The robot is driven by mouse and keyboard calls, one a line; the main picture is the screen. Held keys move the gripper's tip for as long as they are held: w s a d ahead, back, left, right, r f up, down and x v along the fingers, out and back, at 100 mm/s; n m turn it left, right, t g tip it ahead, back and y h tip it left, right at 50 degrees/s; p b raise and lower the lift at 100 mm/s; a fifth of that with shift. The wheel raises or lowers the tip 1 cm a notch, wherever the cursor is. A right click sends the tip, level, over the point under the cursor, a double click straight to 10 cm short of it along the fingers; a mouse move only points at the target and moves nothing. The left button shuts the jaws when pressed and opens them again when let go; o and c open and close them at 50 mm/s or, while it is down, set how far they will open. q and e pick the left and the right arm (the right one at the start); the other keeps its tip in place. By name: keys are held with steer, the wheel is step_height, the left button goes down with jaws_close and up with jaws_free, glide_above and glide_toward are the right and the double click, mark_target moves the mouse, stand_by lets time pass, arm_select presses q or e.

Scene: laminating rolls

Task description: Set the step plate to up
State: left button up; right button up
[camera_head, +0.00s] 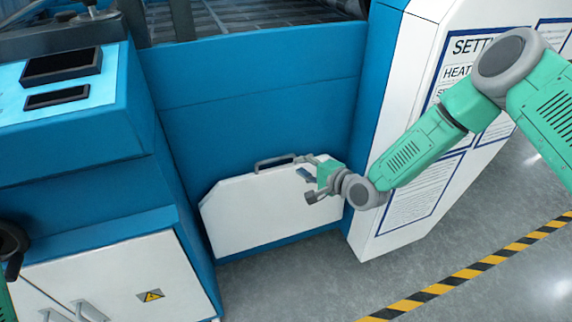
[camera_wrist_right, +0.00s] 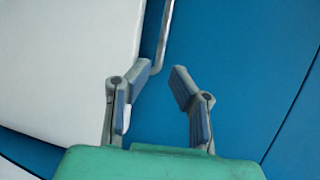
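The step plate (camera_head: 270,212) is a white panel with cut upper corners. It stands roughly upright against the blue machine front, low down. A grey bar handle (camera_head: 276,162) sits on its top edge. My right gripper (camera_head: 303,167) is at the right end of this handle. In the right wrist view, the two fingers of the gripper (camera_wrist_right: 162,72) are apart with nothing between the pads. The handle bar (camera_wrist_right: 166,30) lies just beyond the fingertips, and the white plate (camera_wrist_right: 65,60) fills the left.
A blue control console (camera_head: 85,140) with a white-doored cabinet (camera_head: 120,280) stands left of the plate. A white panel with printed settings (camera_head: 385,225) stands to the right, close to my right forearm. The grey floor (camera_head: 300,290) in front is clear, with a yellow-black stripe (camera_head: 440,288).

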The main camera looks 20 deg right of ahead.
mark_target(286, 168)
steer(key=b+x, duration=0.1)
steer(key=x, duration=0.5)
steer(key=shift+a+b, duration=0.2)
steer(key=shift+b, duration=0.2)
steer(key=shift+w+d+f, duration=0.1)
steer(key=shift+w+f, duration=0.05)
steer(key=shift+w, duration=0.5)
